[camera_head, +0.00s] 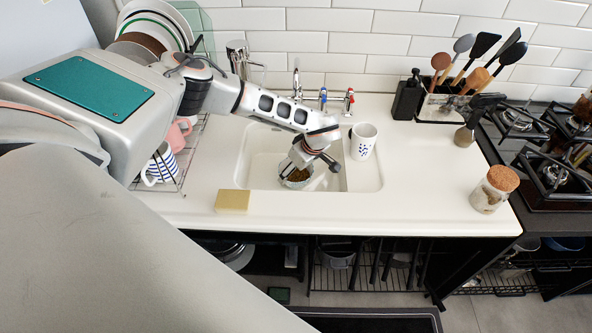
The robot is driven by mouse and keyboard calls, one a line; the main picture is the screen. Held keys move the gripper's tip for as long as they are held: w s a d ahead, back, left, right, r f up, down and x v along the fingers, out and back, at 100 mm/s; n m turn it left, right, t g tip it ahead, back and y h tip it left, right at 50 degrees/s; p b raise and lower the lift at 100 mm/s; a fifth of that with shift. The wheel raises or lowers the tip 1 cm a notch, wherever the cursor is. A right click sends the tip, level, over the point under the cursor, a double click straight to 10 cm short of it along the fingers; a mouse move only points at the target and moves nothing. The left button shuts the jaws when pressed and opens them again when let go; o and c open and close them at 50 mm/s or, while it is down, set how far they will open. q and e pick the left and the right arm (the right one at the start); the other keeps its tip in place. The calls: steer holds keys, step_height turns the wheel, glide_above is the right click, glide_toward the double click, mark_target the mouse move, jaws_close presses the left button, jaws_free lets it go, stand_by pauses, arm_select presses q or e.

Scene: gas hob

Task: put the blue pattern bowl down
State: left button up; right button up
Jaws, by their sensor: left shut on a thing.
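The blue pattern bowl (297,183) is small and round, with a patterned outside and a brownish inside. It is in or just above the sink basin (262,160); I cannot tell whether it touches the bottom. My left gripper (305,167) reaches down over the basin and is shut on the bowl's rim. The fingers and wrist hide part of the bowl. My right gripper is not in view.
A yellow sponge (233,200) lies at the front edge. The tap (297,84) is behind. A cork-lidded jar (493,190) stands right. The counter (430,180) between is clear.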

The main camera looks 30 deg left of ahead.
arm_select(q)
steer(key=shift+f, duration=0.15)
steer(key=o, duration=1.4)
steer(key=shift+o, duration=0.2)
steer(key=shift+d+r, duration=0.15)
steer(key=shift+r, duration=0.4)
steer(key=p+v, duration=0.1)
steer(key=v, duration=1)
steer(key=shift+s, duration=0.1)
